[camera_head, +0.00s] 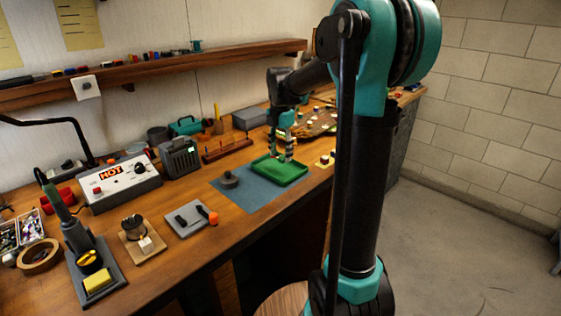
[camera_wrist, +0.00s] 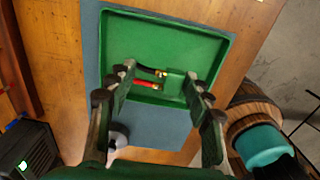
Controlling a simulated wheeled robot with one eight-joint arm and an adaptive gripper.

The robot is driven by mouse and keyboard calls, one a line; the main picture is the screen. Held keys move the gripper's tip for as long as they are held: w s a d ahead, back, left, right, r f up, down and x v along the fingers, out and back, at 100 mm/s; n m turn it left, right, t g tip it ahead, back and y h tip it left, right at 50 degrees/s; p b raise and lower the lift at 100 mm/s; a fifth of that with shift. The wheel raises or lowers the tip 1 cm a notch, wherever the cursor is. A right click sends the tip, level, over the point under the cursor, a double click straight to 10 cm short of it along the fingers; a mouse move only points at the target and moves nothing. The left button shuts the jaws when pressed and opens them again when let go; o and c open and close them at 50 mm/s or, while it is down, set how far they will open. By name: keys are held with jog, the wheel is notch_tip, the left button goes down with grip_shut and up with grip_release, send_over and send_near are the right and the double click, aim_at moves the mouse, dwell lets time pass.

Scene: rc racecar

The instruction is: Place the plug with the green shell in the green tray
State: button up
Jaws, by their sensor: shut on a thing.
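The green tray (camera_head: 291,178) lies on the blue-grey mat on the workbench. In the wrist view its rim and floor (camera_wrist: 190,40) fill the upper middle. My gripper (camera_head: 281,153) points down over the tray; in the wrist view its two fingers (camera_wrist: 159,74) reach in from both sides. It is shut on the plug with the green shell (camera_wrist: 174,82), which shows between the fingertips with short red and black leads and gold-coloured ends. The plug appears over the tray's near part. I cannot tell whether it touches the tray floor.
A dark round object (camera_head: 229,180) sits on the mat (camera_head: 250,200) left of the tray. A wooden rack (camera_head: 227,150) with thin posts stands behind. A small wooden block with parts (camera_head: 325,160) is right of the tray. The bench's front edge is close by.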

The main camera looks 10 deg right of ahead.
aim_at(280, 168)
jog(key=shift+f, duration=1.95)
jog(key=o, duration=0.8)
jog(key=shift+f, duration=0.1)
notch_tip(280, 168, up, 12)
jog(key=shift+r, duration=0.15)
jog(key=shift+s, duration=0.15)
